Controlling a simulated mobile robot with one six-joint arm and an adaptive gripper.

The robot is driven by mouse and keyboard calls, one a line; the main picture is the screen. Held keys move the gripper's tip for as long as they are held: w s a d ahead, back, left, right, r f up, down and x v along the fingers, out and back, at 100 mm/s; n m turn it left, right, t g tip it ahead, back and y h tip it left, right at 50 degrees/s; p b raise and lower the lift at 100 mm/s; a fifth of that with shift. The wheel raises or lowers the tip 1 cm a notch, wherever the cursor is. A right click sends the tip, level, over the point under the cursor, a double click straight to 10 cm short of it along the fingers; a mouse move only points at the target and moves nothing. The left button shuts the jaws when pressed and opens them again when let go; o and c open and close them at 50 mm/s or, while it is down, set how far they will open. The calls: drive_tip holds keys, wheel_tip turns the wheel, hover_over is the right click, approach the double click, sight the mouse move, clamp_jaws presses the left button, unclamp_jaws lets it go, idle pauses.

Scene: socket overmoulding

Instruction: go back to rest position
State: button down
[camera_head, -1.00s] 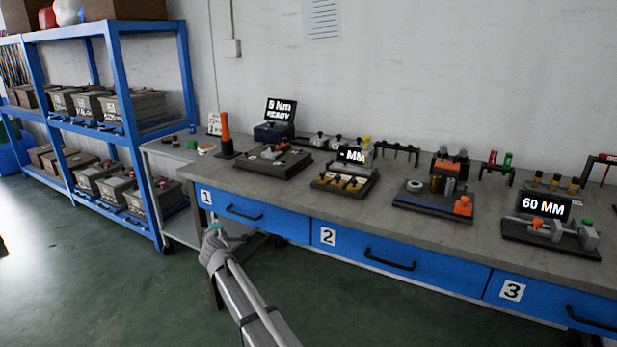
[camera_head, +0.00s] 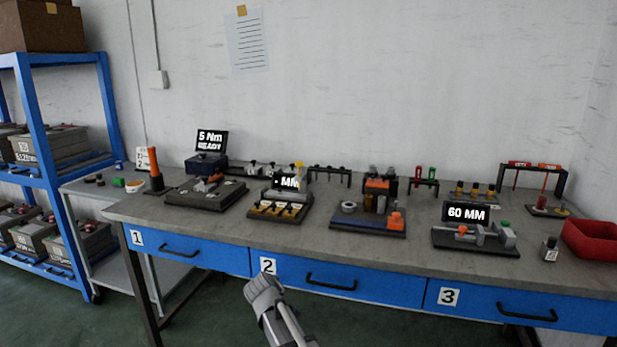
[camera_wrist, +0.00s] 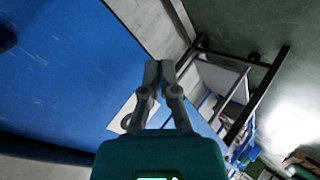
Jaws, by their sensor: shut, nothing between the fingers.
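My gripper shows in the wrist view (camera_wrist: 158,70) with its two fingertips together and nothing between them. It points along the blue drawer front (camera_wrist: 70,75) of the workbench, and a white number label (camera_wrist: 125,117) lies partly behind the fingers. In the head view my arm (camera_head: 272,310) rises from the bottom edge in front of the drawer marked 2. The gripper's fingers are not visible in the head view.
The grey workbench (camera_head: 300,232) carries several fixtures, including the 60 MM gauge (camera_head: 467,213) and the 5 Nm unit (camera_head: 208,160). A red bin (camera_head: 592,240) sits at the right end. A blue shelf rack (camera_head: 112,105) stands at the left. Floor in front is clear.

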drive_tip(key=s+d+f+m+g, duration=0.25)
drive_tip(key=s+d, duration=0.25)
drive_tip(key=d, duration=0.3)
drive_tip(key=s+d+f+m+g, duration=0.25)
drive_tip(key=s+d, duration=0.25)
drive_tip(key=d, duration=0.4)
drive_tip(key=s+d+f+m+g+y, duration=0.1)
drive_tip(key=s+d+m+g, duration=0.15)
drive_tip(key=s+d, duration=0.35)
drive_tip(key=s+d+f+m+g, duration=0.1)
drive_tip(key=s+d+m+g, duration=0.2)
drive_tip(key=s, duration=0.6)
wheel_tip(320, 180, up, 31)
drive_tip(key=p, duration=3)
drive_tip(key=shift+w+d+n, duration=0.3)
drive_tip(key=shift+w+n, duration=0.05)
drive_tip(key=shift+n, duration=0.1)
drive_tip(key=shift+f+t, duration=0.15)
drive_tip(key=shift+t, duration=0.1)
